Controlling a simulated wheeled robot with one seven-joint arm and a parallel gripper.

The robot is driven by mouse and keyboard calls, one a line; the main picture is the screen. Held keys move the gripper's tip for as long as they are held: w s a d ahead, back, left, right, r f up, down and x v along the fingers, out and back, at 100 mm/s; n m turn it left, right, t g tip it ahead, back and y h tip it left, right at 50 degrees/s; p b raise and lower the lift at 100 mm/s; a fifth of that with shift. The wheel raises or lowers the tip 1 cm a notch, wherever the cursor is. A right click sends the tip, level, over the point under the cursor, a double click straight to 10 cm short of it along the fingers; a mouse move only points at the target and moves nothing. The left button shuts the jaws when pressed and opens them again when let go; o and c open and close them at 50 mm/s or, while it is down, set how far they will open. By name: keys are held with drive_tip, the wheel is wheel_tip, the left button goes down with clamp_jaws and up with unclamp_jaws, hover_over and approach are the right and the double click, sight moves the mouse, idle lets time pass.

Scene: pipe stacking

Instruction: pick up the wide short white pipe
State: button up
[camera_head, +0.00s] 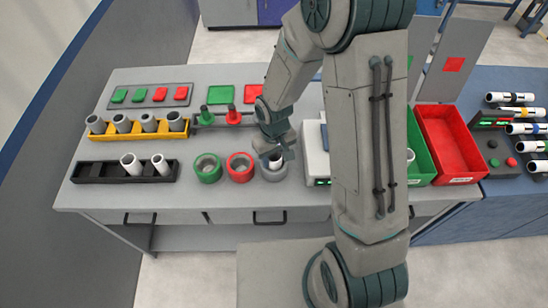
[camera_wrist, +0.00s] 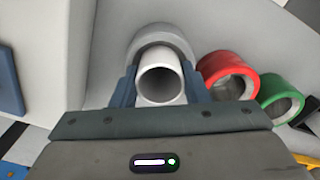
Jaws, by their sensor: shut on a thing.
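My gripper (camera_head: 276,154) is over the grey ring holder at the middle of the table in the head view. In the wrist view, the two blue fingers of my gripper (camera_wrist: 160,88) are shut on the sides of a white pipe (camera_wrist: 162,80), whose open end faces the camera. The pipe stands in or just above the grey ring (camera_wrist: 165,35); how deep it sits cannot be told. In the head view the pipe (camera_head: 275,160) is partly covered by my gripper, with the grey ring (camera_head: 274,174) around its lower part.
A red ring (camera_head: 240,167) and a green ring (camera_head: 207,168) stand to the left. Two white pipes stand at the black rack (camera_head: 100,172), and several grey pipes stand in the yellow rack (camera_head: 150,132). Red (camera_head: 450,145) and green (camera_head: 419,150) bins are at right.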

drive_tip(key=shift+r+p, duration=0.45)
drive_tip(key=shift+r, duration=0.25)
wheel_tip(320, 180, up, 3)
drive_tip(key=shift+r+p, duration=0.15)
drive_tip(key=shift+p, duration=1)
drive_tip(key=s+d+r+b, duration=0.3)
drive_tip(key=s+d+r, duration=0.3)
drive_tip(key=s+d, duration=0.1)
drive_tip(key=shift+s+d+b, duration=0.2)
drive_tip(key=shift+s+b, duration=0.1)
drive_tip(key=shift+s, duration=0.6)
